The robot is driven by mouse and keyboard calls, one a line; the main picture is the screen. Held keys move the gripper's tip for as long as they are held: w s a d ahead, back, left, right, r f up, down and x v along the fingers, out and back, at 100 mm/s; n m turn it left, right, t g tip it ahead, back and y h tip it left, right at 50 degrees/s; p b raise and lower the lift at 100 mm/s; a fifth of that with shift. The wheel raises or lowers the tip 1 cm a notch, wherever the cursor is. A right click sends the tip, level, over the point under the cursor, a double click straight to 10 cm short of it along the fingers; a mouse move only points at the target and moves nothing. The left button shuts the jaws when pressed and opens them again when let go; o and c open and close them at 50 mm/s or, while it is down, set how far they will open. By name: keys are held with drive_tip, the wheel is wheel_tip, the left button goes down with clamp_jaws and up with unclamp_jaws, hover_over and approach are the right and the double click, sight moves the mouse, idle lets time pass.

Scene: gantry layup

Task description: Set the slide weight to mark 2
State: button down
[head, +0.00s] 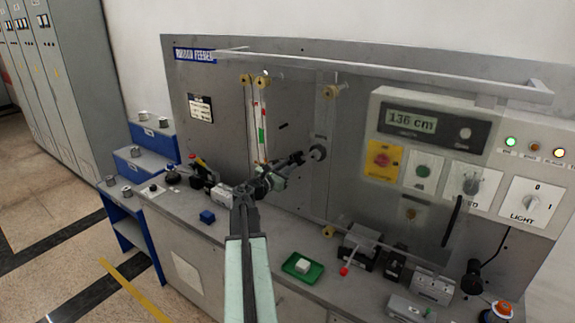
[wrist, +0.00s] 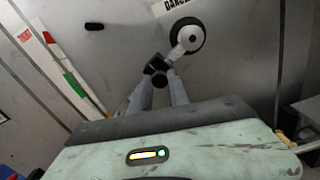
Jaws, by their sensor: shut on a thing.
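The dancer arm's round black hub with a pale centre (wrist: 187,36) is on the grey panel; it also shows in the head view (head: 318,152). A short pale rod runs from it down to the left. On the rod is a small dark piece (wrist: 157,66), which looks like the slide weight. My gripper (wrist: 156,76) is shut on this dark piece, its two fingers reaching up to it from below. No marks on the rod can be read.
A scale strip with green and red bands (head: 262,130) stands left of my gripper. A clear cover plate and the control box (head: 470,150), reading 136 cm, are to the right.

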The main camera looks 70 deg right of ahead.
drive_tip(key=c, duration=1.3)
unclamp_jaws()
drive_tip(key=shift+f, duration=0.15)
drive_tip(key=shift+o, duration=0.2)
drive_tip(key=v, duration=0.8)
